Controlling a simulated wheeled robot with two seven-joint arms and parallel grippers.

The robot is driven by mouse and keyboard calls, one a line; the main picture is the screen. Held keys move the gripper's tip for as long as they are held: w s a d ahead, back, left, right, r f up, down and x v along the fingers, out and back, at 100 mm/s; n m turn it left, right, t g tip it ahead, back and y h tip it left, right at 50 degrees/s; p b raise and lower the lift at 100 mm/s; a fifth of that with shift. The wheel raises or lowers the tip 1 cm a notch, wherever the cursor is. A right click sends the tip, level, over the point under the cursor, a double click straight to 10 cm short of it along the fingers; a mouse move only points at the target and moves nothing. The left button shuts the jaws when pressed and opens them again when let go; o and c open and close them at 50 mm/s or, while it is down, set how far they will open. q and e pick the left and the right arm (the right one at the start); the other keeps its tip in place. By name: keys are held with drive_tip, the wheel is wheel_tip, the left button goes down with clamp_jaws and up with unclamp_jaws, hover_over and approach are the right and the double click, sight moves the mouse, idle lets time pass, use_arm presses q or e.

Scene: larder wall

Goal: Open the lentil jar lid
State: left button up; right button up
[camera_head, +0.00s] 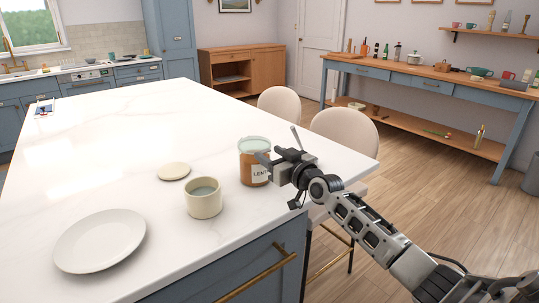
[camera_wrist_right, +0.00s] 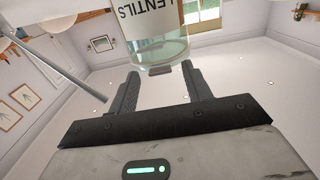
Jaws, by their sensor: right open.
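The lentil jar (camera_head: 256,166) stands upright on the white counter, brown in its lower part, with a pale label and a pale green glassy top (camera_head: 253,144). My right gripper (camera_head: 268,161) is at the jar's right side, near its upper part. In the right wrist view, which is upside down, the jar (camera_wrist_right: 155,25) with its LENTILS label shows beyond the fingers. My right gripper (camera_wrist_right: 162,74) is open there, with a small brown tab (camera_wrist_right: 160,71) at the jar's glass edge between its fingertips. I cannot tell whether they touch. My left gripper is not in view.
A cream mug (camera_head: 204,198), a small round cream disc (camera_head: 174,171) and a white plate (camera_head: 100,240) sit left of the jar on the counter (camera_head: 130,125). Two pale chairs (camera_head: 345,125) stand beyond its right edge. The counter's far part is mostly clear.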

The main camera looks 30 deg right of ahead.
drive_tip(key=shift+w, duration=0.6)
clamp_jaws()
drive_tip(key=shift+a, duration=0.1)
